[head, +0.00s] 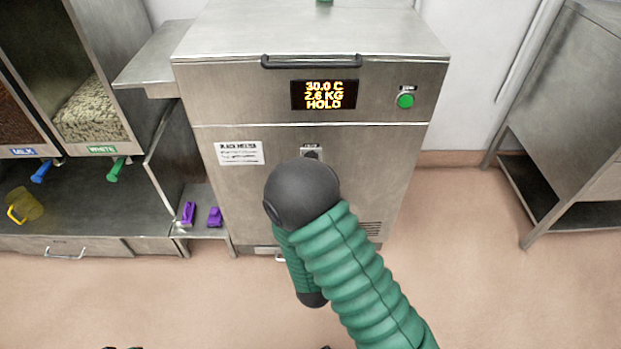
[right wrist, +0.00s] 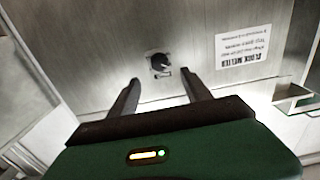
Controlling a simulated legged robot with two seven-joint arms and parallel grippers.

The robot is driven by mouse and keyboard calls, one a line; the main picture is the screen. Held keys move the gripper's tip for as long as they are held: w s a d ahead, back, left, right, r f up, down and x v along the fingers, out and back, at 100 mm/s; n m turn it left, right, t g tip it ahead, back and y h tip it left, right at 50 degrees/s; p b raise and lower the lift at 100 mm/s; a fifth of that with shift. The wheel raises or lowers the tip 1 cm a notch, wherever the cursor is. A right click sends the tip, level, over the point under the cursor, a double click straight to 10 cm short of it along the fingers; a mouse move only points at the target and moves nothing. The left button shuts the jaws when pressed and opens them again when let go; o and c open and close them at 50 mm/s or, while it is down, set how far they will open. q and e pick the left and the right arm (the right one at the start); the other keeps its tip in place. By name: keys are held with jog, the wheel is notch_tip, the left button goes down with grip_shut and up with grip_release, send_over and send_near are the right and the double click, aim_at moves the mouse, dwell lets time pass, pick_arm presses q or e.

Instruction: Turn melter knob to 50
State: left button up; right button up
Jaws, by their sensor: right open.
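The melter (head: 215,85) is a steel cabinet. Its display (head: 324,95) reads 30.0 C, 2.6 KG, HOLD. The small black knob (head: 311,153) sits on a light plate on the front, its lower part hidden by my right arm. In the right wrist view the whole knob (right wrist: 160,62) shows, on the steel panel. My right gripper (right wrist: 162,90) is open and empty, its two fingers pointing toward the panel, one on each side of the knob's line. The fingertips look apart from the knob. The gripper is hidden in the head view. My left gripper is not in view.
A green button (head: 405,101) and a dark handle bar (head: 314,61) are on the melter. A printed label (head: 239,153) is left of the knob. Purple items (head: 188,213) lie on a low shelf. A yellow jug (head: 25,205) stands under dispensers at left. A steel table is at right.

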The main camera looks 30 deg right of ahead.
jog(key=b+x, duration=0.2)
jog(key=x, duration=0.8)
jog(key=shift+d, duration=0.15)
grip_shut()
